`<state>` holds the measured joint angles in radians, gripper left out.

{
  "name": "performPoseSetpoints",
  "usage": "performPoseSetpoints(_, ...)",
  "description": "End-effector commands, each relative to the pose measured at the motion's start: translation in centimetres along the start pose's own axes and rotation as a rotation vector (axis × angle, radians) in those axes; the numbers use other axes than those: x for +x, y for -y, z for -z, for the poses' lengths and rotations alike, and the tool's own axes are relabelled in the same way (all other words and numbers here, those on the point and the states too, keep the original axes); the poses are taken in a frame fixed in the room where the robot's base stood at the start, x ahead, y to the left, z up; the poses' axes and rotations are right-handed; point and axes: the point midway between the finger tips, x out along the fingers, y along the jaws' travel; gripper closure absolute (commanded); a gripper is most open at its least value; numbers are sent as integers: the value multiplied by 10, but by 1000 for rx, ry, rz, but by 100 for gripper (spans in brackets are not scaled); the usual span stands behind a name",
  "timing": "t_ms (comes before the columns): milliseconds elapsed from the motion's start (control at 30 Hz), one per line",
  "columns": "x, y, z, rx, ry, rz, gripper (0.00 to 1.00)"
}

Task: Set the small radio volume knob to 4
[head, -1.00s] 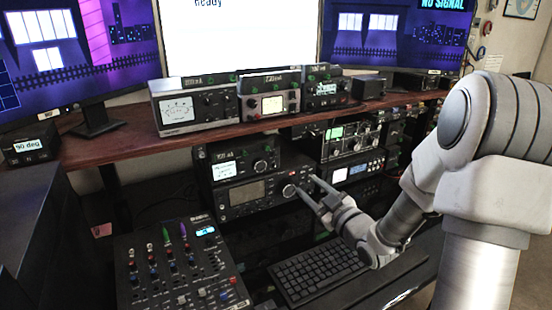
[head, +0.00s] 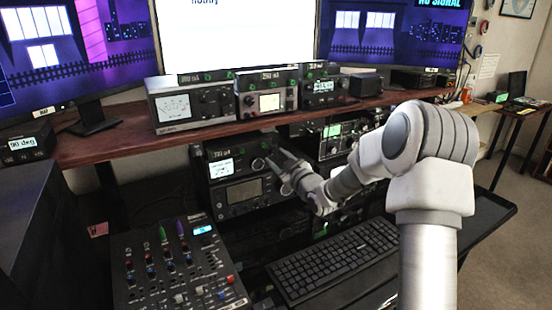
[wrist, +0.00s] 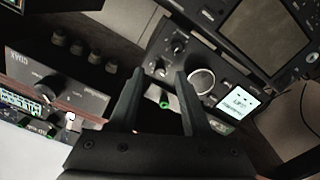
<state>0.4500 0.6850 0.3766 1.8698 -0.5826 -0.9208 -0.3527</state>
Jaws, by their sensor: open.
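The small radio (head: 240,158) hangs under the wooden shelf, with a lit white display on its left. In the wrist view the small radio (wrist: 178,62) appears turned around, with a pale-ringed round knob (wrist: 200,81) beside the display and a small dark knob (wrist: 178,46) farther off. Which one is the volume knob, and its setting, I cannot read. My gripper (head: 276,160) is at the radio's right side, and its fingers hide part of that face. In the wrist view my gripper (wrist: 161,72) is open and empty, its fingertips in front of the radio's knob area.
A larger radio (head: 247,190) with a dark screen sits directly below. More radios (head: 192,103) stand on the shelf (head: 120,142) above. A mixer (head: 172,265) and a keyboard (head: 330,260) lie below. A rack unit (head: 340,135) is close on the right.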

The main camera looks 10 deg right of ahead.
Motion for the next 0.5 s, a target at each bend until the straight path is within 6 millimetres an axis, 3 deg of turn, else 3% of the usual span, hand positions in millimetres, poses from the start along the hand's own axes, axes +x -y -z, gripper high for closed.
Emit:
performPoseSetpoints(433, 11, 0, 0, 0, 0, 0, 52)
performPoseSetpoints(500, 11, 0, 0, 0, 0, 0, 60)
